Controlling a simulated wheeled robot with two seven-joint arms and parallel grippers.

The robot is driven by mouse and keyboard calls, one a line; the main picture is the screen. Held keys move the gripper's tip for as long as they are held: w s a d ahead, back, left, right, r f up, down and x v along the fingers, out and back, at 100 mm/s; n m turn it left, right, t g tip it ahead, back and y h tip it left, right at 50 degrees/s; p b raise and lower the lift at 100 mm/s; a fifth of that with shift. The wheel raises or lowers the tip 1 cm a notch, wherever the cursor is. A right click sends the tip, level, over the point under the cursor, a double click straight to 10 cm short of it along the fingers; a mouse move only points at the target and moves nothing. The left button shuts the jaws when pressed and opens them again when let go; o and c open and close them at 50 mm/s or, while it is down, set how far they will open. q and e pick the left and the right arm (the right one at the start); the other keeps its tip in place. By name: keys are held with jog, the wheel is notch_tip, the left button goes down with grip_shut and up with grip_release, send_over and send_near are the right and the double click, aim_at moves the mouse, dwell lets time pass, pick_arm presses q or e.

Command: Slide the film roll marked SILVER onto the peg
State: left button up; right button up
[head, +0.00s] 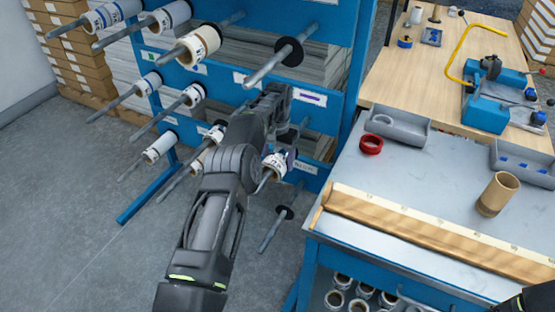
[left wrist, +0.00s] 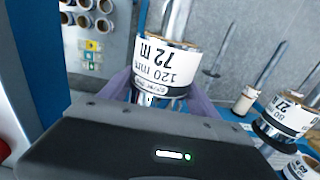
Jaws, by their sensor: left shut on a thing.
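A film roll (head: 272,166) with a white printed label sits in my left gripper (head: 284,150), in front of the blue rack. In the left wrist view the roll (left wrist: 163,66) shows between the purple fingers (left wrist: 160,95), which are shut on it. Its label reads 120 mm and 72 m upside down; a smaller line is too small to read surely. A metal rod (left wrist: 177,18) comes out of the roll's far end, so the roll appears to be around a peg. Bare pegs with black discs stand above (head: 272,65) and below (head: 275,228) it. My right gripper is out of view.
Other pegs on the blue rack (head: 345,60) hold several rolls, such as one (head: 198,42) at the upper left. A grey worktable (head: 430,175) at the right holds a red ring (head: 371,145) and a brown core (head: 497,194). The floor (head: 70,210) at left is clear.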

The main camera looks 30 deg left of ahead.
pick_arm(q)
jog(key=o, duration=1.9)
jog(key=shift+s, duration=0.1)
